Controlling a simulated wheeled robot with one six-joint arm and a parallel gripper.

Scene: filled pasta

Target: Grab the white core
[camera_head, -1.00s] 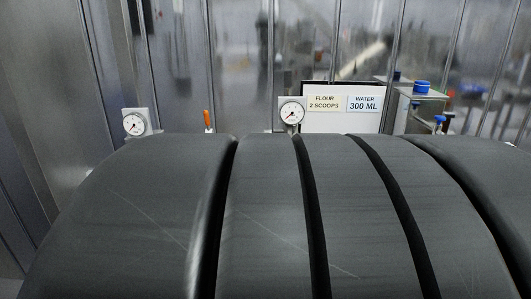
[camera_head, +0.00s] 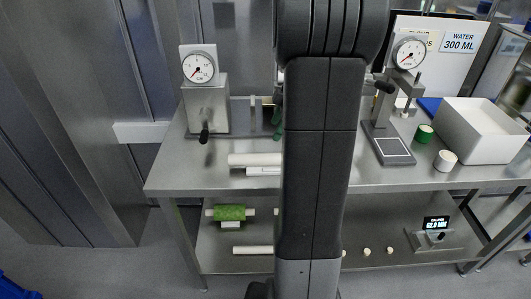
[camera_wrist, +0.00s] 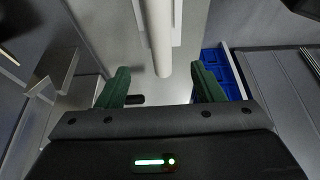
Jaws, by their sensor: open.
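A white core, a long smooth cylinder (camera_wrist: 160,38), runs down from the top of the wrist view. My gripper (camera_wrist: 160,84) is open, with a green finger on each side of the line of the core's lower end; neither finger touches it. In the head view a white core (camera_head: 252,160) lies on the steel table, its right part hidden behind my arm. Another white core (camera_head: 250,250) lies on the lower shelf, also partly hidden. I cannot tell for certain which one the wrist view shows. My arm hides most of my gripper in the head view.
Dial gauges stand left (camera_head: 205,92) and right (camera_head: 396,105) on the steel table (camera_head: 180,168). A white bin (camera_head: 482,135), a green roll (camera_head: 424,133) and a short white roll (camera_head: 446,160) are at right. The lower shelf holds a green-wrapped roll (camera_head: 230,213) and a caliper display (camera_head: 436,228).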

